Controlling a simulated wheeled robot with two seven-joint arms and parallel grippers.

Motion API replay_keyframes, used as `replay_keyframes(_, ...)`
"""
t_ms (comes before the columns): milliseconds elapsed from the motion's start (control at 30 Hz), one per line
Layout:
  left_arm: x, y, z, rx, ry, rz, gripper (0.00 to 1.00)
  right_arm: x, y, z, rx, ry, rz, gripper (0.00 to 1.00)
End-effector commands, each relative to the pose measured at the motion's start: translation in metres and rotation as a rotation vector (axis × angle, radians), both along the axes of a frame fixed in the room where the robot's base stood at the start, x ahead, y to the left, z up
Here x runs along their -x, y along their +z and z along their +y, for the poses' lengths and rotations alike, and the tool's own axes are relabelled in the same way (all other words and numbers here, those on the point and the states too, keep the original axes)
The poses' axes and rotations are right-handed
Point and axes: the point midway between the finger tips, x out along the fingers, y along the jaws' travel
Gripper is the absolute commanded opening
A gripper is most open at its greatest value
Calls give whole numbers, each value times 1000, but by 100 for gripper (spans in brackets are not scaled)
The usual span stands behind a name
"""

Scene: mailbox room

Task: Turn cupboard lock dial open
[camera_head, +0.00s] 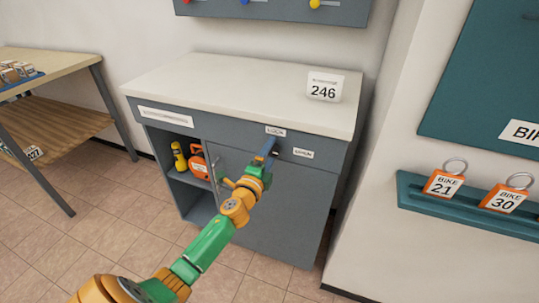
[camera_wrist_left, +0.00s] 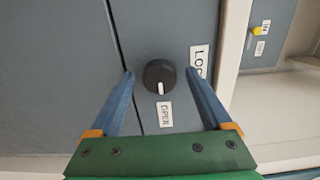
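The black round lock dial (camera_wrist_left: 160,75) is on the grey cupboard front, and its white mark points down toward the OPEN label (camera_wrist_left: 165,114) in the left wrist view. The LOCK label (camera_wrist_left: 199,62) is to its right there, and it also shows in the head view (camera_head: 275,131). My left gripper (camera_wrist_left: 160,72) is open, with its blue fingers on either side of the dial and gaps between them and it. In the head view my left gripper (camera_head: 268,150) is at the cupboard front (camera_head: 285,205) and hides the dial. My right gripper is not in view.
The cupboard's white top (camera_head: 240,85) holds a 246 sign (camera_head: 323,87). Its open shelf at left holds a yellow item (camera_head: 179,157) and an orange one (camera_head: 198,165). A table (camera_head: 50,60) stands left. A teal key rack (camera_head: 450,207) is on the right wall.

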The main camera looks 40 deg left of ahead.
Motion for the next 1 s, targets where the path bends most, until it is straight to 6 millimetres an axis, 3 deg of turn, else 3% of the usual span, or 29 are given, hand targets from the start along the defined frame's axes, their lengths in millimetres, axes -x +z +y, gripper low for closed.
replay_keyframes(300, 3, 0, -1, 1, -1, 1, 84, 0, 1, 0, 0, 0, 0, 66)
replay_keyframes(700, 66, -1, -16, 1, -1, 2, 84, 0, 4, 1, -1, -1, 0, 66)
replay_keyframes(1000, 69, 0, -17, 1, 0, 0, 84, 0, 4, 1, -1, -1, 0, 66)
